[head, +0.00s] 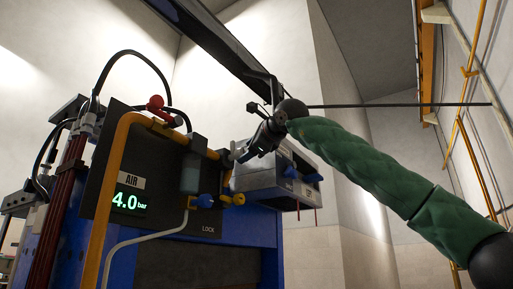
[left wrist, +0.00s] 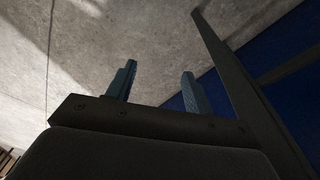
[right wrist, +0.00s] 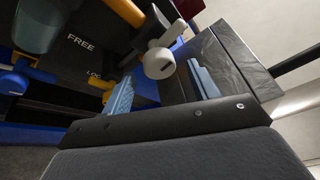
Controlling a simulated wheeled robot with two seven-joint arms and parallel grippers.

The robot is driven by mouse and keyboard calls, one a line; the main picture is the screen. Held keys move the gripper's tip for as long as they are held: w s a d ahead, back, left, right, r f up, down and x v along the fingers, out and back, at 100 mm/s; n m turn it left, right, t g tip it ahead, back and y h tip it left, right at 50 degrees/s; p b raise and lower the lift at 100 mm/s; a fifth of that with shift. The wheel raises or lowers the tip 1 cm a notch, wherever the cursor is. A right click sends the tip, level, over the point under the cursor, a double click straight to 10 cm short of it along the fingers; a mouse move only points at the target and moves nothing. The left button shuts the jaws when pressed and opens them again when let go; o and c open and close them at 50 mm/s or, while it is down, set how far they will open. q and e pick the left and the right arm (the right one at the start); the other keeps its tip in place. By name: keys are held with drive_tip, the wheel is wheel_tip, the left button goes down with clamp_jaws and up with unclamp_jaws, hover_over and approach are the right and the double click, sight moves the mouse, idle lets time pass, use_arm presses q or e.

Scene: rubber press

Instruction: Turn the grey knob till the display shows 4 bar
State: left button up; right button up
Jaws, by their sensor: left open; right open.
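The display (head: 130,203) on the dark panel under the AIR label reads 4.0 bar in green. The pale grey knob (right wrist: 159,64) sticks out of the panel in the right wrist view. My right gripper (right wrist: 158,72) is open, with its two blue-grey fingers on either side of the knob in that view; contact cannot be told. In the head view the right gripper (head: 245,150) is at the panel's right edge, and the knob (head: 235,154) is partly hidden there. My left gripper (left wrist: 159,69) is open and empty in the left wrist view.
A yellow pipe (head: 108,190) runs across the panel. A grey box (head: 270,180) stands right behind the gripper. The left gripper faces bare concrete (left wrist: 100,40).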

use_arm(q)
wheel_tip(320, 180, up, 7)
drive_tip(key=b, duration=0.1)
drive_tip(key=shift+w+d, duration=0.25)
drive_tip(key=shift+w, duration=0.05)
use_arm(e)
drive_tip(key=v, duration=0.4)
drive_tip(key=shift+d, duration=0.1)
use_arm(q)
drive_tip(key=shift+r, duration=0.1)
